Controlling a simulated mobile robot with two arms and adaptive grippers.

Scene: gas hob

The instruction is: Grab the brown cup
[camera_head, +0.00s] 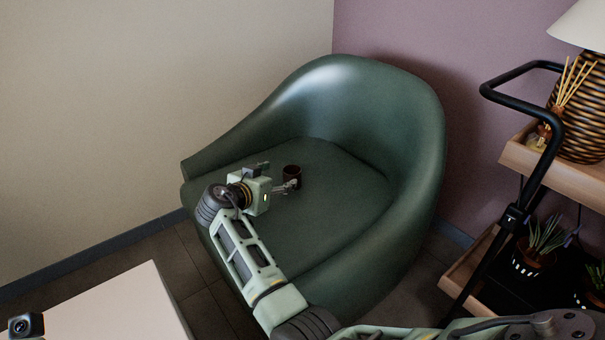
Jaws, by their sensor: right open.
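The brown cup (292,176) is small and dark and stands upright on the seat of a green armchair (405,110). My right gripper (291,185) is at the cup's near side, low against it. The gripper is open, and its fingers are small in the picture. I cannot tell whether they touch the cup or reach around it. My right arm comes in from the bottom and crosses the chair's front edge. My left gripper is not in view.
The chair's curved back and arms rise around the seat. A wooden shelf cart (575,180) with a black handle, a lamp, reed sticks and potted plants stands at the right. A pale flat surface (110,310) is at the bottom left. Walls close off the back.

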